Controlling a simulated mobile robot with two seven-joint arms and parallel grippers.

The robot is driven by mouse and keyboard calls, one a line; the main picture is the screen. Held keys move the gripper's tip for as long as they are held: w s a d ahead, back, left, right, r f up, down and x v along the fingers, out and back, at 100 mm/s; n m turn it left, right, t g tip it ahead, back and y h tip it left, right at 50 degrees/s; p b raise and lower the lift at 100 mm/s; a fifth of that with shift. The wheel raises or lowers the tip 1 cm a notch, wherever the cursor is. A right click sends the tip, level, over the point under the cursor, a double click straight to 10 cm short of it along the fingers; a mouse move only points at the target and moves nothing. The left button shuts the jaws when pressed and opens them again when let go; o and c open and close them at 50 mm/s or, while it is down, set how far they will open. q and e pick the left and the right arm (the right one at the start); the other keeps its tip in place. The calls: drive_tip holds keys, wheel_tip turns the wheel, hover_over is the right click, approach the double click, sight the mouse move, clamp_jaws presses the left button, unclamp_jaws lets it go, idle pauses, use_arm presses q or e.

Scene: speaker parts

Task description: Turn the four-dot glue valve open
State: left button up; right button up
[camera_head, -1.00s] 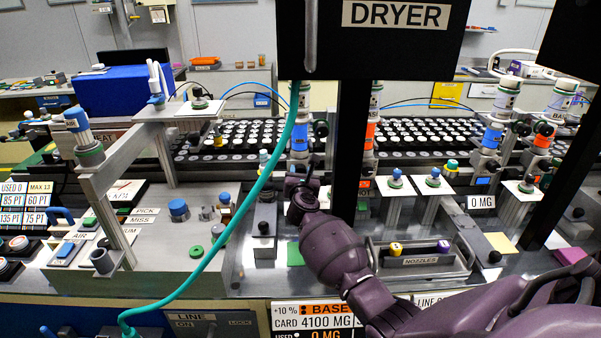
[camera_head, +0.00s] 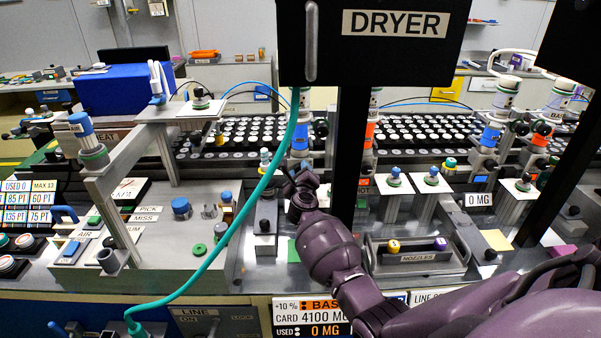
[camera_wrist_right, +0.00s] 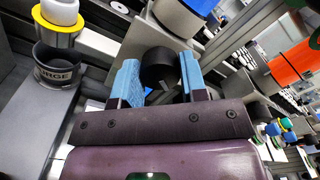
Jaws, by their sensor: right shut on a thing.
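My right gripper (camera_head: 302,184) reaches in from the lower right in the head view, below a blue-banded glue tube (camera_head: 300,137). In the right wrist view its two blue fingertips (camera_wrist_right: 161,82) are shut on a round black valve knob (camera_wrist_right: 158,64), one on each side. A blue-banded cylinder (camera_wrist_right: 186,14) is just above the knob there. No dot marks can be read on this valve, so I cannot tell its dot count. The gripper hides the knob in the head view. My left gripper is not in view.
A black post under the DRYER box (camera_head: 370,45) stands right beside my right gripper. A teal hose (camera_head: 246,212) hangs to the left. The wrist view shows a PURGE cup (camera_wrist_right: 57,74) at left and an orange-banded tube (camera_wrist_right: 290,62) at right. A nozzle tray (camera_head: 418,268) lies in front.

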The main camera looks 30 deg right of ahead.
drive_tip(key=n, duration=0.6)
drive_tip(key=shift+f+n, duration=0.1)
drive_tip(key=shift+n, duration=0.2)
idle(0.5)
drive_tip(key=o, duration=0.9)
drive_tip(key=v, duration=1)
drive_tip(key=shift+s+a, duration=0.2)
drive_tip(key=shift+s, duration=0.15)
